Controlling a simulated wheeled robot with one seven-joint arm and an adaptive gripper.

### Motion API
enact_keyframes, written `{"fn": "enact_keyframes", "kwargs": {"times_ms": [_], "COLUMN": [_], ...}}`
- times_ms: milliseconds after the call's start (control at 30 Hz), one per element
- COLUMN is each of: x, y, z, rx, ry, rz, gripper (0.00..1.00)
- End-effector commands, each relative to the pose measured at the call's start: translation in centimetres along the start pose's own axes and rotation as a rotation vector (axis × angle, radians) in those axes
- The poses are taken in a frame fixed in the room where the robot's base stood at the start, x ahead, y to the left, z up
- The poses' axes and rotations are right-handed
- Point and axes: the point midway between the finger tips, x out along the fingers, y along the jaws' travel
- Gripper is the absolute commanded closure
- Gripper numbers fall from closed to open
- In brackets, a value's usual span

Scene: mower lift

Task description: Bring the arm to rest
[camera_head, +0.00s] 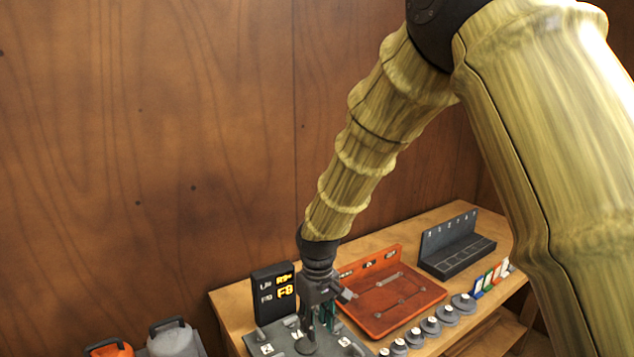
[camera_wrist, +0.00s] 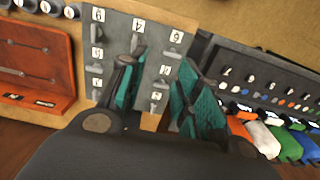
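My arm reaches down from the upper right in the head view. My gripper (camera_head: 318,322) points down over a grey numbered board (camera_head: 345,347) at the front left of the wooden bench. In the wrist view my gripper (camera_wrist: 162,65) shows two teal-padded fingers standing apart. The grey board (camera_wrist: 152,65) with its small numbered labels shows in the gap between them, and I see nothing held. Whether the fingertips touch the board is not clear.
A dark display (camera_head: 274,291) with yellow characters stands left of my gripper. An orange tray (camera_head: 425,294) lies to the right, with several grey round weights (camera_head: 430,326) along its front. A dark rack (camera_head: 480,254) is behind. Orange and grey containers (camera_head: 172,338) stand lower left.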

Motion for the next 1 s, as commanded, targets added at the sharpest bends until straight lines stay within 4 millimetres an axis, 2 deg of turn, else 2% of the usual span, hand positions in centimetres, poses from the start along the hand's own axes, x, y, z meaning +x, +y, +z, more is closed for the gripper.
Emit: {"fn": "enact_keyframes", "kwargs": {"times_ms": [33, 267, 467, 567, 667, 800, 1000], "x": [1.3, 5.6, 10.3, 13.8, 18.3, 25.3, 34.1], "y": [0.2, 0.7, 1.0, 1.4, 1.6, 1.8, 1.7], "z": [0.5, 1.8, 3.8, 5.2, 7.4, 11.7, 18.9], "rx": [0.008, 0.040, 0.079, 0.108, 0.146, 0.216, 0.322], "ry": [-0.005, 0.002, 0.010, 0.013, 0.014, 0.019, 0.022], "rz": [-0.006, -0.025, -0.044, -0.057, -0.072, -0.089, -0.097], "gripper": [0.67, 0.67, 0.67, 0.67, 0.67, 0.67, 0.67]}}
